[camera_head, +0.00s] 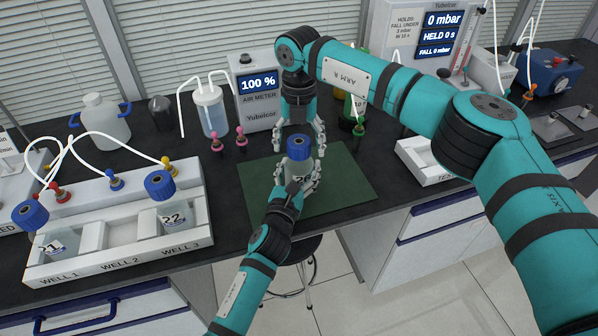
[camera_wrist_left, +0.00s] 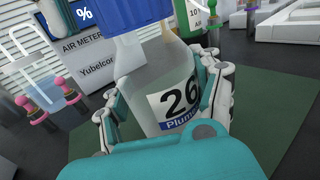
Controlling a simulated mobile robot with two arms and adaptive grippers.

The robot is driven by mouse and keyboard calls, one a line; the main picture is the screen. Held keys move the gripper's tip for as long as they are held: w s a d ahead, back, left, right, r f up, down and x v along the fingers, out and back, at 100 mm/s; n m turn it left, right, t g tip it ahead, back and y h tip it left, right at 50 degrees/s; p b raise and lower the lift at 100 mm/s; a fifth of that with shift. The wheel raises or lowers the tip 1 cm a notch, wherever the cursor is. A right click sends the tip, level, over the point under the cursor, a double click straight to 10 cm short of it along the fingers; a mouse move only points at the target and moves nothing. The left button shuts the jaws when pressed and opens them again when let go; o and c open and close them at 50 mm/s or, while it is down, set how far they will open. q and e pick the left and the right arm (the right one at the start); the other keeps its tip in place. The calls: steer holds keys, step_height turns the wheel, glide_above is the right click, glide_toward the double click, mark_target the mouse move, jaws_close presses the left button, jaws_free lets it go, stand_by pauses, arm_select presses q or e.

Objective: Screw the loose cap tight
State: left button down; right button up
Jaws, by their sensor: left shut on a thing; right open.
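A clear bottle labelled 26 (camera_wrist_left: 165,95) with a blue cap (camera_head: 299,145) stands upright over the green mat (camera_head: 262,197). My left gripper (camera_head: 300,180) is shut around the bottle's body from the front. The left wrist view shows its fingers on both sides of the bottle and the lower part of the blue cap (camera_wrist_left: 135,14). My right gripper (camera_head: 302,135) points down from above, open, with its fingers apart on either side of the cap. I cannot tell whether the fingers touch the cap or whether the cap sits tight.
A white rack (camera_head: 118,255) marked WELL 1 to WELL 3 holds bottles 21 and 22 at the left. Behind stand a jug (camera_head: 105,125), a tubed bottle (camera_head: 211,112), pink clamps and the air meter (camera_head: 257,90). A white tray (camera_head: 422,160) lies right of the mat.

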step_height(320, 180, up, 11)
steer(key=shift+r, duration=0.2)
arm_select(q)
steer(key=shift+c, duration=0.6)
jaws_free()
steer(key=v, duration=1.2)
